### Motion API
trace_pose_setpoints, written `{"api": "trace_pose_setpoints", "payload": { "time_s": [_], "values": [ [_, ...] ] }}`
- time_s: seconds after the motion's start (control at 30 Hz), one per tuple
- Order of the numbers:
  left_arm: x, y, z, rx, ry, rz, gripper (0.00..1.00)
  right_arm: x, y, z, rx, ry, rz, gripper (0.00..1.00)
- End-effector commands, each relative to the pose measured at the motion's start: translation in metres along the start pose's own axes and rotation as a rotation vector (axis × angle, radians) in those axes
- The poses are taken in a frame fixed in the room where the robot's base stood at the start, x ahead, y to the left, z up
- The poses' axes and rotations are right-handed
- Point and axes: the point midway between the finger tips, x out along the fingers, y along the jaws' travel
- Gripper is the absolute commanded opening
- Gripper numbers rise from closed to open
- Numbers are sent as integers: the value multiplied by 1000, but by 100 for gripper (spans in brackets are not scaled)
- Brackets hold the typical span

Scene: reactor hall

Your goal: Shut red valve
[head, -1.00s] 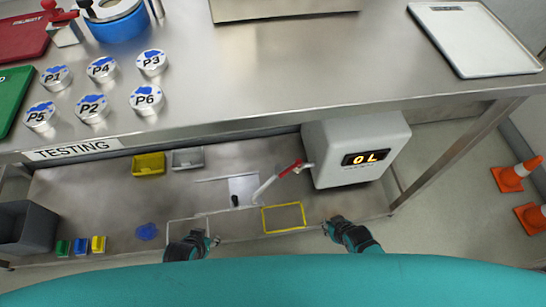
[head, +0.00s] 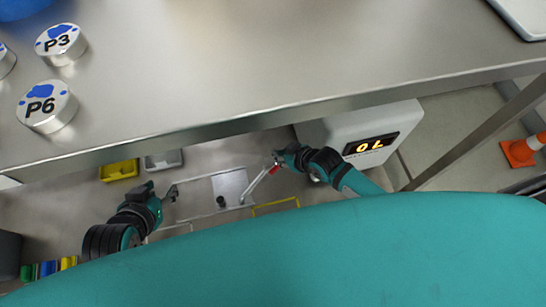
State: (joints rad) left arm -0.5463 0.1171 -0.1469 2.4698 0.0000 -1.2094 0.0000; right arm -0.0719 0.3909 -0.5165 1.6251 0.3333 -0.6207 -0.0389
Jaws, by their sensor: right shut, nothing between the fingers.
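The red valve (head: 272,170) is a small red handle on the pipe beside the white box (head: 330,128), whose display reads 0L. Only a little of the red shows; my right gripper hides the rest. My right gripper (head: 278,162) is shut with nothing between its fingers, right at the red handle; whether it touches it I cannot tell. A pale spout (head: 256,186) slopes down to the left from the valve. My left gripper (head: 172,193) is over the lower shelf, left of the white plate, apart from the valve. Its opening is unclear.
The steel table top (head: 250,60) overhangs the lower shelf, with silver P3 (head: 60,44) and P6 (head: 47,106) pots on it. A yellow tray (head: 119,171), grey tray (head: 163,160) and white plate (head: 230,187) are below. A traffic cone (head: 519,153) stands at right.

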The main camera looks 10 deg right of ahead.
Motion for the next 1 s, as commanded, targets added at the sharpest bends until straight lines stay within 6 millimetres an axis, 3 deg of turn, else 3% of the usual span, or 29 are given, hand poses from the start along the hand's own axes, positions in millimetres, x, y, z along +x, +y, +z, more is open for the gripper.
{"api": "trace_pose_setpoints", "payload": {
  "time_s": [0.27, 0.57, 0.77, 1.0],
  "values": [
    [5, 2, -18, 2, 96, 5, 40, 11, 1, 1, 1, 0, 1, 0],
    [2, 11, -80, 6, 418, 25, 40, 40, 1, 2, 2, 0, 1, 0],
    [-14, 17, -121, 5, 653, 39, 40, 60, 1, 2, 0, 0, 2, 0],
    [-46, 24, -162, 1, 944, 59, 40, 83, 1, 2, 1, 1, 1, 0]
  ]
}}
